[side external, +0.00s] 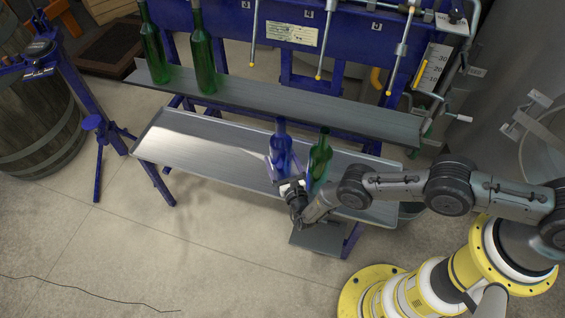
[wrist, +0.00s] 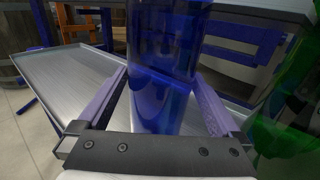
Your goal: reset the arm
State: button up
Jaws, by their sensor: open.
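My gripper (side external: 285,170) is over the lower metal shelf, at its right part. Its two purple fingers (wrist: 162,98) are open, one on each side of a blue bottle (side external: 281,148). The bottle stands upright between them and fills the middle of the wrist view (wrist: 160,70); I cannot tell whether a finger touches it. A green bottle (side external: 321,155) stands upright close to the right of the blue one. It also shows at the right edge of the wrist view (wrist: 285,115).
The lower shelf (side external: 200,150) is bare to the left. A wooden barrel (side external: 35,125) and a blue stand (side external: 85,110) are at the left. A dark platform (side external: 318,238) is below the shelf.

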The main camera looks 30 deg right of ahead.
jog(key=shift+w+d, duration=0.1)
jog(key=shift+w, duration=0.2)
grip_shut()
dwell(0.5)
jog(key=shift+r, duration=0.1)
